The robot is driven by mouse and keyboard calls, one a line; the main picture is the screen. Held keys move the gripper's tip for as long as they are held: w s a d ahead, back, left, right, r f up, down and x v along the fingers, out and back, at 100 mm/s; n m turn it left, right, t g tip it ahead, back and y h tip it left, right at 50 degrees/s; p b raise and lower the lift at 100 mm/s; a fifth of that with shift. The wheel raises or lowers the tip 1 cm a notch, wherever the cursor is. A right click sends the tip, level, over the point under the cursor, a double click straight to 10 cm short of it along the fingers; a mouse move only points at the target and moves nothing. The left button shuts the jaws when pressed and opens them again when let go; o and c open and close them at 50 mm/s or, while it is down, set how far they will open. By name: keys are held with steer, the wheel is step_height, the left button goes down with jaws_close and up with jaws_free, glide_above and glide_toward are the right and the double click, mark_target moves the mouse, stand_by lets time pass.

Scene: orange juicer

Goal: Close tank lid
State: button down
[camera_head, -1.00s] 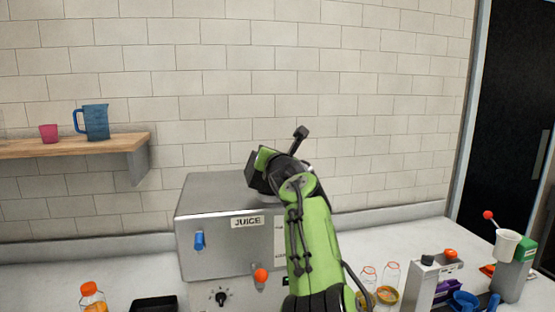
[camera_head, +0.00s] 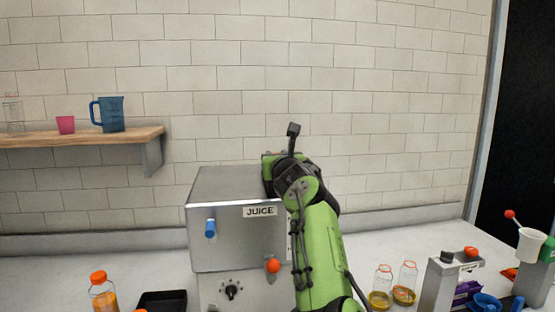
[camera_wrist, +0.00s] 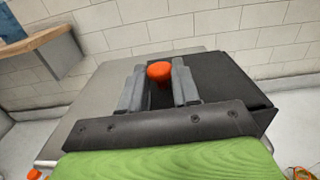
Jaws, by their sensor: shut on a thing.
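The juicer is a steel box labelled JUICE (camera_head: 215,240), and my arm reaches over its right side. In the wrist view my gripper (camera_wrist: 158,80) is over the juicer's top (camera_wrist: 95,105). Its two grey fingers are closed on an orange knob (camera_wrist: 159,70), which I take to be the tank lid's handle. A dark flat part (camera_wrist: 225,80) lies to the right of the fingers; I cannot tell whether it is the lid or the tank opening. In the head view my arm hides the fingertips and the knob.
A wooden shelf (camera_head: 80,138) on the left wall holds a blue jug (camera_head: 107,114) and a pink cup (camera_head: 66,125). An orange-capped bottle (camera_head: 103,293) and a black tray (camera_head: 162,302) stand front left. Jars (camera_head: 380,290) and a grey holder (camera_head: 450,275) stand right.

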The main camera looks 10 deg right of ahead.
steer(key=shift+f, duration=0.2)
steer(key=c, duration=0.8)
jaws_free()
steer(key=s+b, duration=1)
steer(key=s, duration=0.5)
steer(key=shift+s, duration=0.35)
